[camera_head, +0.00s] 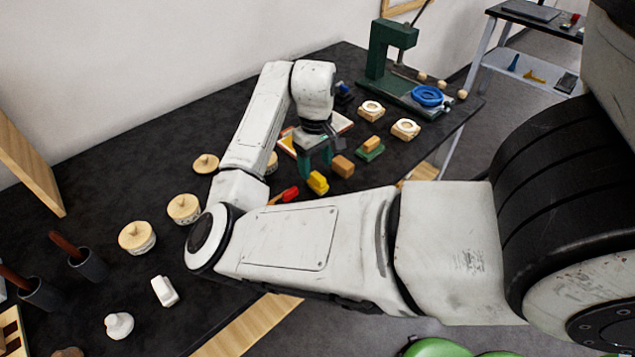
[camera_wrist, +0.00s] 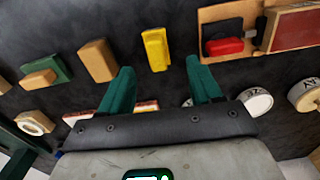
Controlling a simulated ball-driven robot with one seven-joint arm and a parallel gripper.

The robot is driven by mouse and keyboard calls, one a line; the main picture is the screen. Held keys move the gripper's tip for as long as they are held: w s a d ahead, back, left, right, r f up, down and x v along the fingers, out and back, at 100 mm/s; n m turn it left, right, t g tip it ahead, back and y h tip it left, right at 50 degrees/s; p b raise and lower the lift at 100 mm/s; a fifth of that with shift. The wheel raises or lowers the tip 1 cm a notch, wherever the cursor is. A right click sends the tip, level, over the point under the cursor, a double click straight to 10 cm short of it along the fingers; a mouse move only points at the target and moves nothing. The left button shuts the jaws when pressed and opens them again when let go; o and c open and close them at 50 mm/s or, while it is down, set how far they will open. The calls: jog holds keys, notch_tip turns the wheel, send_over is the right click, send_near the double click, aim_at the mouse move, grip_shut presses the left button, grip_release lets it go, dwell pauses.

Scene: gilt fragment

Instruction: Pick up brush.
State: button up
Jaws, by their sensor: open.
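I cannot tell for sure which thing is the brush. Small things lie in a row near my gripper: a wooden block on a green base (camera_head: 370,152), a brown block (camera_head: 342,166), a yellow piece (camera_head: 318,183) and a red piece (camera_head: 290,194). In the wrist view the yellow piece (camera_wrist: 156,48) lies beyond the gap between the fingertips, and the red piece (camera_wrist: 222,46) lies in a wooden tray (camera_wrist: 252,18). My gripper (camera_wrist: 160,68), with two green fingers, is open and empty above the dark table; it also shows in the head view (camera_head: 315,160).
Round wooden-lidded pots (camera_head: 137,237) and a white stopper-like piece (camera_head: 119,325) stand at the left. A green press (camera_head: 388,55) and a blue ring (camera_head: 427,95) stand at the back right. My arm hides part of the table (camera_head: 110,180).

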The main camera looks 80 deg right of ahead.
aim_at(318, 176)
jog(key=shift+s+f+p, duration=0.15)
jog(key=shift+f+p, duration=0.1)
jog(key=shift+f, duration=1.15)
jog(key=shift+s+f+p, duration=0.1)
jog(key=shift+f+p, duration=0.1)
jog(key=shift+f, duration=1.15)
jog(key=c, duration=1.1)
jog(key=shift+r, duration=0.1)
jog(key=shift+c, duration=0.2)
jog(key=shift+r, duration=0.45)
notch_tip(318, 176, up, 2)
jog(key=shift+s+r, duration=0.15)
jog(key=shift+r, duration=0.05)
jog(key=s+a+r, duration=0.6)
jog(key=s+r, duration=0.3)
jog(key=s, duration=0.3)
jog(key=shift+s+a+r, duration=0.15)
jog(key=shift+r, duration=0.1)
